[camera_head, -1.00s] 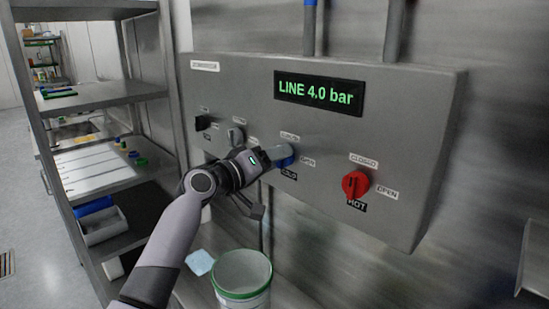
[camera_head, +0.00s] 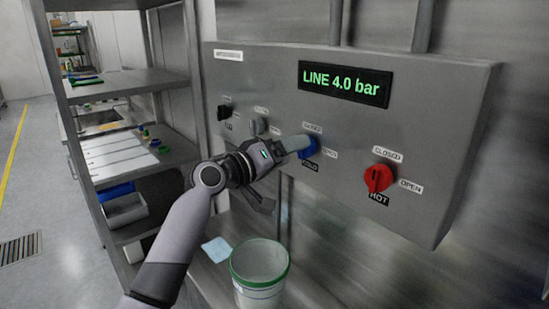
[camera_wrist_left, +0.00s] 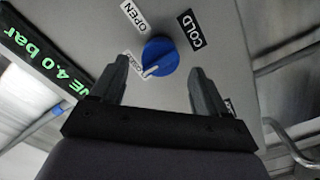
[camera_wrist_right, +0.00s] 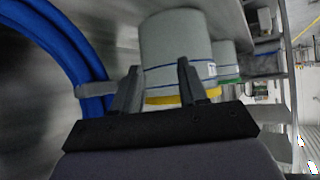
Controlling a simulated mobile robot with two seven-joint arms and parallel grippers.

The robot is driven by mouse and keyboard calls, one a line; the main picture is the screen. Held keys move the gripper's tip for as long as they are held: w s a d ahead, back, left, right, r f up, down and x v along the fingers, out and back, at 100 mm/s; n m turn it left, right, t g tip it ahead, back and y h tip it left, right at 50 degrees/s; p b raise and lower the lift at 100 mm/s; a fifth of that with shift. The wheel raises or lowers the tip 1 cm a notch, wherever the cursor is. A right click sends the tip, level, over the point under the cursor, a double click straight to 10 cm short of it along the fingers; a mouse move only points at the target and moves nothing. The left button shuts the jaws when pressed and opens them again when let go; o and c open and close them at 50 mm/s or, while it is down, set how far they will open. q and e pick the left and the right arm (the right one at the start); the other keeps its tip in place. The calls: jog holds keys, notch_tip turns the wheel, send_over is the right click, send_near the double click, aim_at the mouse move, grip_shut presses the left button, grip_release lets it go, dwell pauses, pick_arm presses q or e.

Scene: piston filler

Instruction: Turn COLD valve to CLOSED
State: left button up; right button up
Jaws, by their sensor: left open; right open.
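The blue COLD valve knob (camera_head: 308,147) is on the grey control panel, between its CLOSED (camera_head: 313,128) and OPEN labels. In the left wrist view the COLD knob (camera_wrist_left: 160,57) lies just beyond my open fingertips, and its white pointer mark points toward the CLOSED label (camera_wrist_left: 126,65). My left gripper (camera_head: 300,145) is in front of the knob and hides part of its left side. The same gripper (camera_wrist_left: 158,80) appears open, empty and apart from the knob. My right gripper (camera_wrist_right: 157,80) is open and shows only in its own wrist view.
A red HOT knob (camera_head: 378,179) sits right of COLD; smaller black (camera_head: 224,112) and grey (camera_head: 257,126) knobs sit left. The display (camera_head: 345,84) reads LINE 4.0 bar. A green-rimmed bucket (camera_head: 260,262) stands below, and a steel shelf (camera_head: 122,86) stands at left.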

pick_arm(q)
jog(key=shift+b+v, duration=0.3)
jog(key=shift+v, duration=2.05)
